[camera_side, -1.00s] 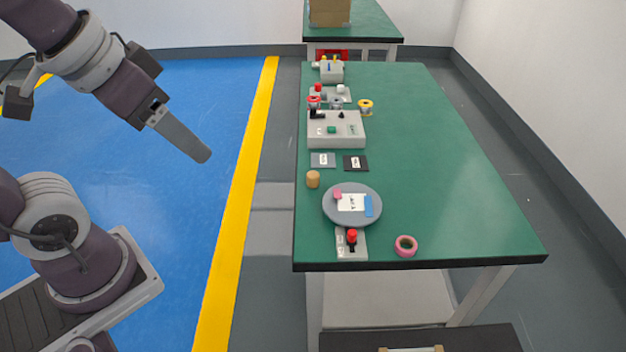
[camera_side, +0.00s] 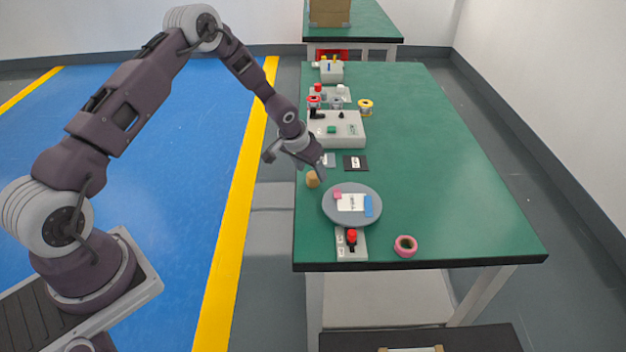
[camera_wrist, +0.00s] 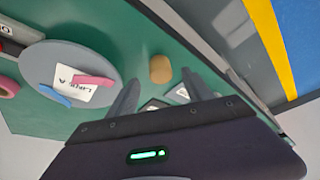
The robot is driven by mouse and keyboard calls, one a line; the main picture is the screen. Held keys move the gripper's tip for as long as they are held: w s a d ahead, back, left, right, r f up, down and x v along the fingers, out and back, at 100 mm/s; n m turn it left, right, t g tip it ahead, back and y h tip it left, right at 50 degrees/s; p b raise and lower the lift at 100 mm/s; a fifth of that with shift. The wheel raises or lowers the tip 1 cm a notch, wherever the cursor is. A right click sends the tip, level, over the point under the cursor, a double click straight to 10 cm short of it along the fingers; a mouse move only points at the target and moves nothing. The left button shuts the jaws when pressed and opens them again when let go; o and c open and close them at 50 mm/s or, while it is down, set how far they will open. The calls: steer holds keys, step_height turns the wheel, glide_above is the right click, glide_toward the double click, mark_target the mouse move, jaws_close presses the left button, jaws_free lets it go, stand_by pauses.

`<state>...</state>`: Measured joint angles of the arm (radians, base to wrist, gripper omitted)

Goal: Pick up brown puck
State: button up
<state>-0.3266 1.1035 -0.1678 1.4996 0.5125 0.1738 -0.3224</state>
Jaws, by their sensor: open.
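The brown puck (camera_side: 312,179), a small tan cylinder, stands upright on the green table near its left edge, left of the round grey plate. It also shows in the wrist view (camera_wrist: 161,69), ahead of the fingers. My gripper (camera_side: 318,174) is above the table close to the puck in the side view, pointing down. In the wrist view my gripper (camera_wrist: 160,97) has its two grey fingers spread apart with nothing between them. The puck appears just beyond the fingertips. Whether a finger touches it I cannot tell.
The round grey plate (camera_side: 336,214) holds a white label, a pink piece and a blue piece. A dark card (camera_side: 356,163) and a grey card lie behind the puck. A red-knobbed box (camera_side: 352,247) and a pink ring (camera_side: 405,246) are in front. The table's right side is clear.

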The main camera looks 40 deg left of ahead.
mark_target(313, 174)
steer(key=x, duration=0.4)
steer(key=shift+s+a, duration=0.1)
steer(key=shift+r, duration=0.1)
jaws_close()
steer(key=shift+r, duration=0.15)
step_height(313, 174, up, 10)
steer(key=shift+f, duration=0.1)
